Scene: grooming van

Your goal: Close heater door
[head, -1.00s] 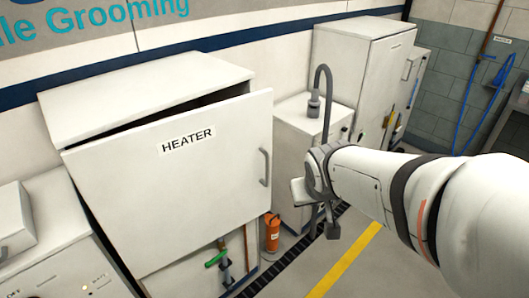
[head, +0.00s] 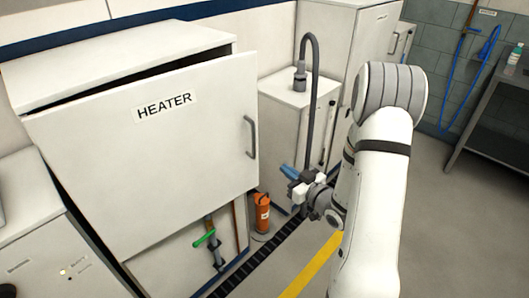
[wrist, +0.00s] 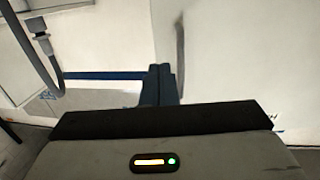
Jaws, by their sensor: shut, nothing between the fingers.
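The heater door (head: 150,175) is a large white panel labelled HEATER in the head view. It stands ajar, with a dark gap under the cabinet top (head: 120,65). Its grey vertical handle (head: 251,137) is near the right edge. My gripper (head: 289,172) is right of the door and a little below the handle, apart from it in the picture. In the wrist view my blue-grey fingers (wrist: 160,84) are together and empty. A pale panel fills the right side there, with a blurred grey vertical bar (wrist: 180,55) that looks like the handle.
A white cabinet with a grey curved hose (head: 312,90) stands behind my gripper. An orange cylinder (head: 262,213) and pipes with a green valve (head: 205,238) are low by the heater. A control unit (head: 65,265) is at left.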

